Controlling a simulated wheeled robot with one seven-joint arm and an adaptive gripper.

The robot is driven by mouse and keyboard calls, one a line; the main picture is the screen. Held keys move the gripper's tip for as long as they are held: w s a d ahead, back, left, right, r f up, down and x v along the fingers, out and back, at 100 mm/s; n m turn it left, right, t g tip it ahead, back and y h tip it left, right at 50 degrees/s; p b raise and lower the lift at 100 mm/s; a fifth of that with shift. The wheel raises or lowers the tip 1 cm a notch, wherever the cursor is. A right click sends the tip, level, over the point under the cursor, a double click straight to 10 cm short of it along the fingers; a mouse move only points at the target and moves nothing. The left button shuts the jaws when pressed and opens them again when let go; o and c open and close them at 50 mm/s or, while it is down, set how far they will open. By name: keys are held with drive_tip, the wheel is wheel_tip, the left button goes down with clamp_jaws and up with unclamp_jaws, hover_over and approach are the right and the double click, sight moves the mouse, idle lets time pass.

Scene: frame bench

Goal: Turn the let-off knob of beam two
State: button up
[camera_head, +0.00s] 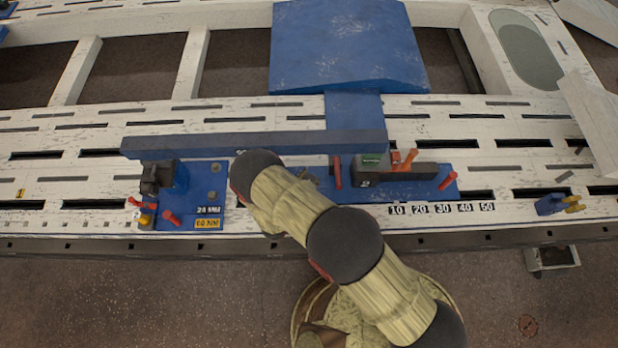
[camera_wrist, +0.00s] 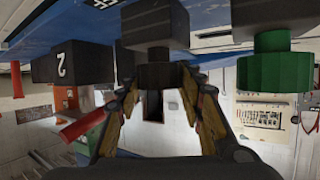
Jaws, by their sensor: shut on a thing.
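In the wrist view my gripper (camera_wrist: 157,88) has its two fingers on either side of a dark knob (camera_wrist: 157,72) and is shut on it. The knob sits on a larger dark block (camera_wrist: 155,22). A dark block marked 2 (camera_wrist: 72,62) is to its left, and a green knob (camera_wrist: 275,72) is to its right, apart from my fingers. In the head view my arm hides my gripper and the held knob. I cannot tell from a label that the held knob is the let-off knob.
In the wrist view a red handle (camera_wrist: 82,126) is close to the left finger. In the head view a long blue-grey bar (camera_head: 255,145) spans the fixtures above the white slotted bench (camera_head: 60,165). A blue plate (camera_head: 203,205) with red handles lies left of my arm.

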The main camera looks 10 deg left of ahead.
drive_tip(key=n+y, duration=0.1)
drive_tip(key=y, duration=0.1)
drive_tip(key=n+y+p, duration=0.1)
drive_tip(key=n+y, duration=0.3)
drive_tip(key=shift+d, duration=0.25)
drive_tip(key=n+g+y, duration=0.1)
drive_tip(key=n+y, duration=0.2)
drive_tip(key=shift+a+n+g+y, duration=0.2)
drive_tip(key=shift+n+g+y, duration=0.3)
drive_tip(key=shift+n+y, duration=0.65)
drive_tip(key=shift+y, duration=0.25)
drive_tip(key=o, duration=1.2)
drive_tip(key=v, duration=1.2)
drive_tip(key=shift+w+r, duration=0.1)
drive_tip(key=shift+r, duration=0.05)
drive_tip(key=shift+c, duration=0.2)
